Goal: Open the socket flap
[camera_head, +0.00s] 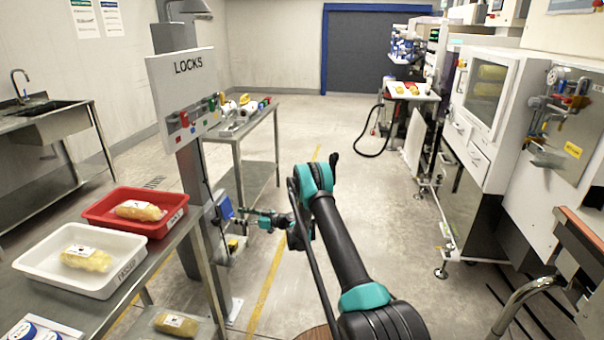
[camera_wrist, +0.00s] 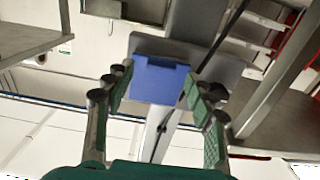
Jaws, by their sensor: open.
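The blue socket flap (camera_head: 226,209) is on the grey post below the LOCKS board, at the left of my arm. In the wrist view the blue flap (camera_wrist: 158,80) is a flat square just beyond my fingertips, in the space between them. I cannot tell whether it is raised from its socket. My gripper (camera_head: 246,217) points left at the post. In the wrist view my gripper (camera_wrist: 157,88) is open with green finger pads on both sides and nothing held. Contact with the flap cannot be made out.
The LOCKS board (camera_head: 186,92) is above on the post. A steel table with a red tray (camera_head: 110,228) and a white tray (camera_head: 52,285) stands at the near left. A second steel table (camera_head: 250,122) is behind the post. The floor right of my arm is clear.

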